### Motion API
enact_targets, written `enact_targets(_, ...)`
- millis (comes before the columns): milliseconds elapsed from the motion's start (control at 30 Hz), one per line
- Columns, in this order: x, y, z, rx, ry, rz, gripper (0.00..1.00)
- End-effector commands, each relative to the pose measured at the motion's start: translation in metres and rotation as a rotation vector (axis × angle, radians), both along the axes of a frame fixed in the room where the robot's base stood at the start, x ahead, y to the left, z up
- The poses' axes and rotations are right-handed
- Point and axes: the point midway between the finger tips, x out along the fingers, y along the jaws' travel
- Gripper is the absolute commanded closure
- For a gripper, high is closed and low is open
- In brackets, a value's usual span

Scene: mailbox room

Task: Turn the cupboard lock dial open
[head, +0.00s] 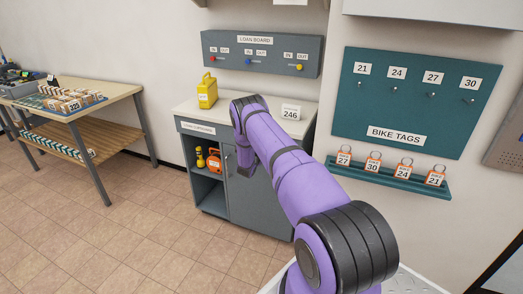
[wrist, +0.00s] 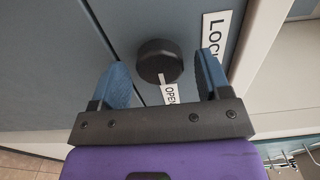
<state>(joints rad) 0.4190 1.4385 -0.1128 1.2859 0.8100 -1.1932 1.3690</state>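The grey cupboard (head: 262,205) stands against the wall, and its right door looks closed. The black round lock dial (wrist: 160,60) shows in the wrist view; my arm hides it in the head view. A white mark (wrist: 162,78) at the dial's lower edge points towards the OPEN label (wrist: 170,94). The LOCK label (wrist: 214,34) is to the right of the dial. My gripper (wrist: 164,64) is open, with one blue finger on each side of the dial. I see gaps between the fingers and the dial. In the head view my gripper (head: 246,166) is in front of the cupboard.
A yellow case (head: 207,91) and a 246 sign (head: 291,112) stand on the cupboard top. The open left compartment holds a yellow item (head: 200,157) and an orange item (head: 214,160). A tag shelf (head: 390,179) is at the right. Floor is free at the left.

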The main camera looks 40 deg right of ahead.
Motion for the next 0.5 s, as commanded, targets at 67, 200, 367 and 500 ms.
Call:
enact_targets(67,0.0,0.0,0.0,-0.001,0.0,0.0,0.3)
enact_targets(200,-0.002,0.005,0.001,0.0,0.0,0.001,0.3)
enact_targets(367,-0.01,0.027,0.0,0.002,0.001,0.002,0.3)
enact_targets(500,-0.02,0.051,0.001,0.001,0.001,0.001,0.3)
